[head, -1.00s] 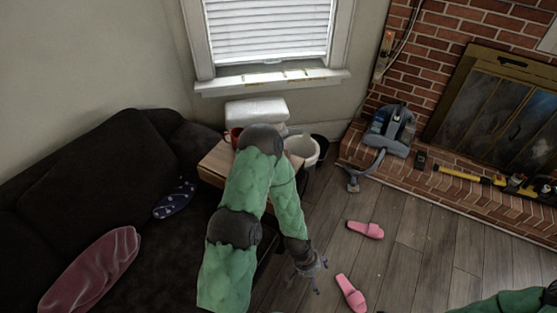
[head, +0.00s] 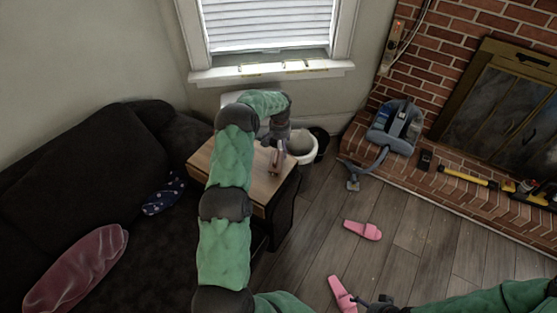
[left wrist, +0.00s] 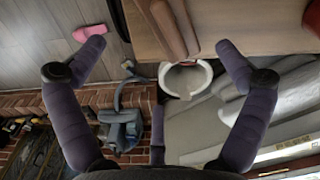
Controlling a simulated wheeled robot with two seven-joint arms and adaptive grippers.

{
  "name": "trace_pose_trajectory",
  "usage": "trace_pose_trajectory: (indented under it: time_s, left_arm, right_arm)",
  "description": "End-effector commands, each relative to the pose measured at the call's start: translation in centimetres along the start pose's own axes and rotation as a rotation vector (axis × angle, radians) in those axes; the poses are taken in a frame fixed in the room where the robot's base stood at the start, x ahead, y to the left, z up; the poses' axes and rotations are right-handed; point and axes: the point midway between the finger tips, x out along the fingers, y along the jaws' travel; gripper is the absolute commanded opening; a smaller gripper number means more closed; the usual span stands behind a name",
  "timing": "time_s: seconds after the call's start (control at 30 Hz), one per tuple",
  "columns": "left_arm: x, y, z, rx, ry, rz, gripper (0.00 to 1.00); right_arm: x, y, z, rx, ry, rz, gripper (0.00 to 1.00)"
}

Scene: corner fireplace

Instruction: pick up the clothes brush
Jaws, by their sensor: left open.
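The clothes brush (head: 275,161) is brown and lies near the right side of the wooden side table (head: 240,187). In the left wrist view the brush (left wrist: 166,27) shows at the top, between the spread fingers, with its upper end cut off by the frame edge. My left gripper (head: 273,144) is open above the table, close to the brush and not closed on it. In the left wrist view its fingers (left wrist: 161,45) stand wide apart with nothing held. My right gripper (head: 378,303) is at the bottom of the head view, near a pink slipper; its jaws are too small to judge.
A white bin (head: 303,149) stands beside the table's far right corner. A dark sofa (head: 75,170) is at left. Pink slippers (head: 362,230) lie on the wood floor. A vacuum cleaner (head: 393,128) sits on the brick hearth, its hose reaching toward the floor.

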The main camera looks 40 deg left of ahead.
Motion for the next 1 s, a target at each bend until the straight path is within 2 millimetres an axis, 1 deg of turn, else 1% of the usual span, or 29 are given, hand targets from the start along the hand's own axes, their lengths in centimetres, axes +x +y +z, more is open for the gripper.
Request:
trace_pose_trajectory:
  time_s: [0.17,0.3,0.4,0.57,0.67,0.83,0.9,1.0]
  left_arm:
    - [2.2,0.0,0.1,-0.001,-0.004,-0.001,1.0]
    - [4.4,0.0,0.1,0.0,-0.004,0.0,1.0]
    - [5.3,-0.1,0.1,-0.001,-0.002,0.0,1.0]
    - [6.1,-0.1,0.2,-0.001,-0.001,0.0,1.0]
    - [7.2,-0.3,0.4,-0.001,-0.003,0.0,1.0]
    - [9.8,-0.5,0.7,0.001,-0.004,0.0,1.0]
    - [10.4,-0.5,0.7,0.0,-0.001,0.0,1.0]
    - [10.7,-0.5,0.6,0.0,0.0,0.0,1.0]
  right_arm:
    - [0.6,0.2,0.0,0.0,-0.001,0.0,0.95]
    - [1.2,0.4,0.0,0.0,-0.001,0.0,0.95]
    - [1.4,0.5,0.0,0.0,-0.001,0.0,0.95]
    - [1.6,0.6,0.0,0.0,-0.001,0.0,0.95]
    - [2.1,0.8,-0.1,0.0,0.0,0.0,0.95]
    - [3.1,1.1,-0.1,0.0,0.0,0.0,0.95]
    - [3.3,1.2,-0.1,0.0,0.0,0.0,0.95]
    - [3.3,1.2,-0.1,0.0,0.0,0.0,0.95]
